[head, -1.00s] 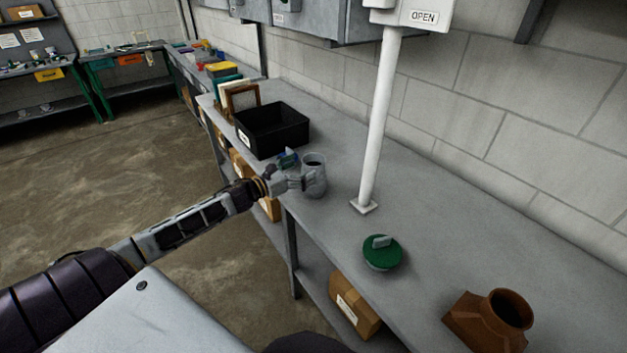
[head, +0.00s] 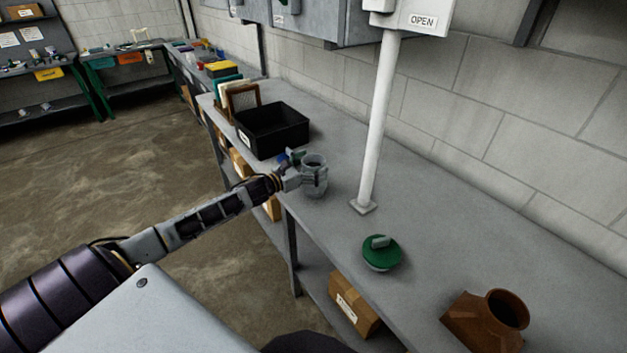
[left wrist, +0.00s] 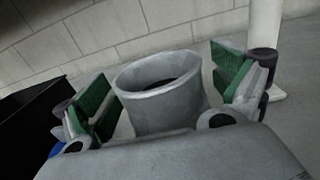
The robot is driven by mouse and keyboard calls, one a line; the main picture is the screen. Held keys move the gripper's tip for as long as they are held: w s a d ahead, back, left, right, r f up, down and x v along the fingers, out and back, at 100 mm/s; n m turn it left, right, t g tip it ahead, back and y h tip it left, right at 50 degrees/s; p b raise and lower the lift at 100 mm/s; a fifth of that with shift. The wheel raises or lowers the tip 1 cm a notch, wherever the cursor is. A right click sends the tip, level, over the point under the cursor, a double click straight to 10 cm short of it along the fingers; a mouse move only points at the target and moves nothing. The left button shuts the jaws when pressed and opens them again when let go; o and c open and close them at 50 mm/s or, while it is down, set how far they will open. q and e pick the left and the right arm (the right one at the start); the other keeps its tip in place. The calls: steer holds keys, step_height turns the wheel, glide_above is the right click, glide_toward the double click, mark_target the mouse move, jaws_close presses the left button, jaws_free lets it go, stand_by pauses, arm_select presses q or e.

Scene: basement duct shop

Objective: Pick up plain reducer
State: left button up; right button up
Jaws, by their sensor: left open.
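The plain reducer is a grey round hollow piece (head: 314,178) standing upright on the grey bench, between the black bin and the white post. In the left wrist view the reducer (left wrist: 160,92) shows its open round rim between my fingers. My left gripper (head: 306,178) is open, with its fingers around the reducer. In the left wrist view the green finger pads of the left gripper (left wrist: 166,96) stand on either side of it, with a gap showing at both sides. The reducer's lower part is hidden there by the gripper body. My right gripper is not in view.
A black bin (head: 247,143) stands close behind the reducer. A white post (head: 377,130) rises from the bench to its right. A green lidded piece (head: 381,253) and a brown pipe fitting (head: 470,318) lie nearer.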

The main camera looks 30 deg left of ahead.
arm_select(q)
steer(key=shift+c, duration=0.4)
steer(key=c, duration=1.5)
steer(key=shift+w+r, duration=0.1)
steer(key=shift+c, duration=0.2)
step_height(320, 180, up, 10)
steer(key=shift+b, duration=0.4)
